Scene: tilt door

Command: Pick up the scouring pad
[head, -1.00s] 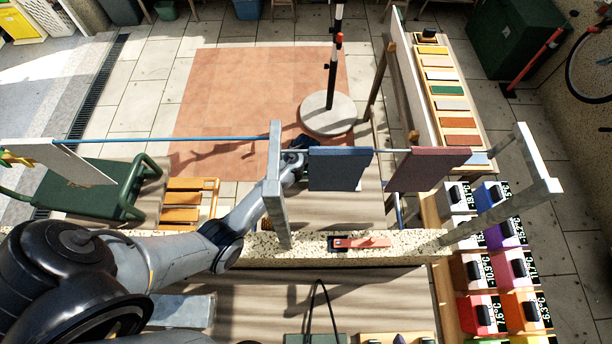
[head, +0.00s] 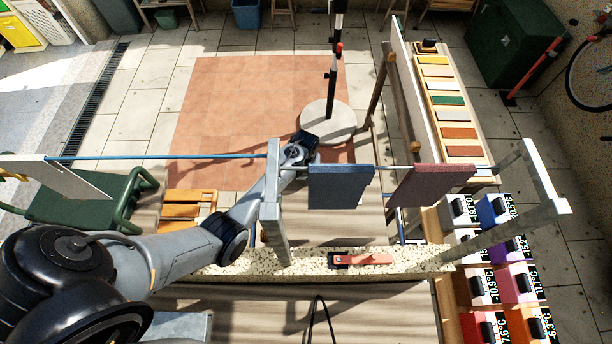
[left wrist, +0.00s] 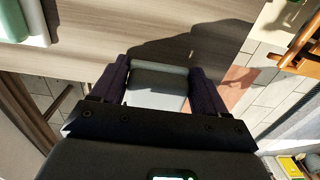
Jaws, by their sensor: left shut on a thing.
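In the left wrist view my left gripper (left wrist: 159,70) has its two dark fingers on either side of a scouring pad (left wrist: 158,98). The pad is pale grey-white with a grey-green strip at its far edge, and the gripper is shut on it. My right gripper is in neither view.
A blue panel (head: 340,188) and a maroon panel (head: 432,186) hang on a thin rod between a grey post (head: 273,205) and a right-hand frame. A speckled ledge (head: 300,263) runs below. A green-and-white item (left wrist: 22,22) lies on the wood surface in the left wrist view.

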